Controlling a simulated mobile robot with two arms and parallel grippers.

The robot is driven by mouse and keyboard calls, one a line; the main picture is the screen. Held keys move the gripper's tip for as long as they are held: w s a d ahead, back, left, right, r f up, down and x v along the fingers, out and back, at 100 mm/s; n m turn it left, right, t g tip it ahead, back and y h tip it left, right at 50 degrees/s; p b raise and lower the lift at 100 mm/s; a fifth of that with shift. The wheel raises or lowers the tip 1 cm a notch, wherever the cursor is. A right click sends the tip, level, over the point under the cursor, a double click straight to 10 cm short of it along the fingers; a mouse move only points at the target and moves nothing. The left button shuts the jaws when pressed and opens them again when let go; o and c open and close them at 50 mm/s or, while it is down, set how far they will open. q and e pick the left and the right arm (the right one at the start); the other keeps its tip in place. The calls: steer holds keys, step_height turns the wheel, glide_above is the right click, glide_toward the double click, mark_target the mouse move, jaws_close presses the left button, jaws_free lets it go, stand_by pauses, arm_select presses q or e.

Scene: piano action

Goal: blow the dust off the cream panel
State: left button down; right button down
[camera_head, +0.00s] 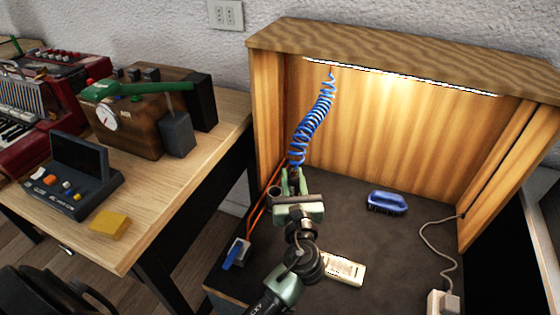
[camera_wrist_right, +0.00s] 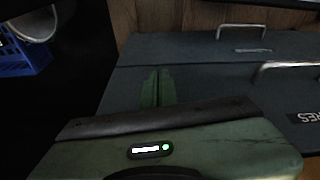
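The cream panel (camera_head: 343,270) lies flat on the dark floor of a wooden booth in the head view, just right of my left arm, which may hide part of it. Dark marks show on it, too small to make out. A blue coiled hose (camera_head: 312,122) hangs from the booth top and slants down to my left gripper (camera_head: 293,176). The fingers are at the hose's lower end; whether they close on it is too small to tell. My right gripper (camera_wrist_right: 157,88) shows only in the right wrist view, its green fingers close together with nothing visible between them.
A blue brush (camera_head: 387,203) lies right of the panel. A blue-handled valve (camera_head: 236,254) with orange tubing is at the booth's left. A power socket block (camera_head: 443,302) with a cable is at the right. Dark drawers with metal handles (camera_wrist_right: 243,30) are before my right gripper.

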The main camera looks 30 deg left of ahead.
arm_select(q)
steer(key=s+d+p, duration=0.1)
steer(key=s+d, duration=0.4)
steer(key=d, duration=0.2)
steer(key=shift+s+d+r, duration=0.15)
steer(key=shift+s+d, duration=0.25)
arm_select(e)
steer(key=shift+s+f, duration=0.2)
steer(key=shift+f, duration=0.55)
steer(key=shift+s+f, duration=0.15)
steer(key=shift+f, duration=0.6)
steer(key=shift+s+f, duration=0.2)
steer(key=shift+f, duration=0.55)
steer(key=shift+d, duration=0.1)
